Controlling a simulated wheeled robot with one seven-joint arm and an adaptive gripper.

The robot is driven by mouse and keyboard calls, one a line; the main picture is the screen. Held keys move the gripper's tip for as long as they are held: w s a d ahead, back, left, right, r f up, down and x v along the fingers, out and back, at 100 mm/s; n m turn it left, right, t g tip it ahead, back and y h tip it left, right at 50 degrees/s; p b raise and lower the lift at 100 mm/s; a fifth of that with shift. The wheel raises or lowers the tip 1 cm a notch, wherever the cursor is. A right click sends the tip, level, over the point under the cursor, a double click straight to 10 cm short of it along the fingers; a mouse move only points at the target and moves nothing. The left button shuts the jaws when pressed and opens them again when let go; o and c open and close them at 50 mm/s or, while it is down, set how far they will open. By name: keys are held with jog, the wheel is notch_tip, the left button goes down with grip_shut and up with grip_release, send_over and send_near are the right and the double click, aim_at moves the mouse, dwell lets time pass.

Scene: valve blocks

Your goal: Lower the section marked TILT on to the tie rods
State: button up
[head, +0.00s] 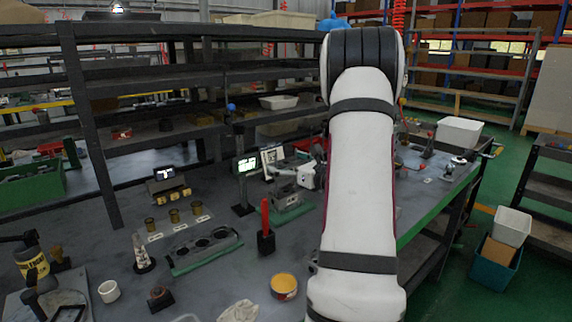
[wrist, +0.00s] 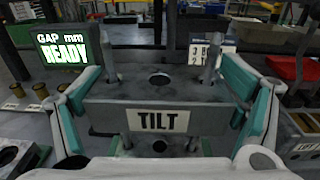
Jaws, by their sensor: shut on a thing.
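In the wrist view my gripper (wrist: 162,103) is shut on the grey section marked TILT (wrist: 205,118), with a teal finger at each side. The section looks about level, its label facing me and a round hole in its top. Two metal tie rods, a left one (wrist: 108,66) and a right one (wrist: 211,62), stand up at its top. Short rod lengths also show below it, above a lower grey block (wrist: 159,163) with a round hole. I cannot tell how far the rods pass through the section.
A display (wrist: 64,53) reads "GAP mm READY" at the left. A white card (wrist: 205,50) stands behind the rods.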

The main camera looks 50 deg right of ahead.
aim_at(287, 191)
jog(key=shift+f+b, duration=2.45)
jog(key=shift+f, duration=0.55)
jog(key=o, duration=1.4)
jog(key=shift+c, duration=0.2)
jog(key=shift+f, duration=0.1)
jog(key=shift+s, duration=0.1)
jog(key=v, duration=1.1)
jog(key=shift+s, duration=0.4)
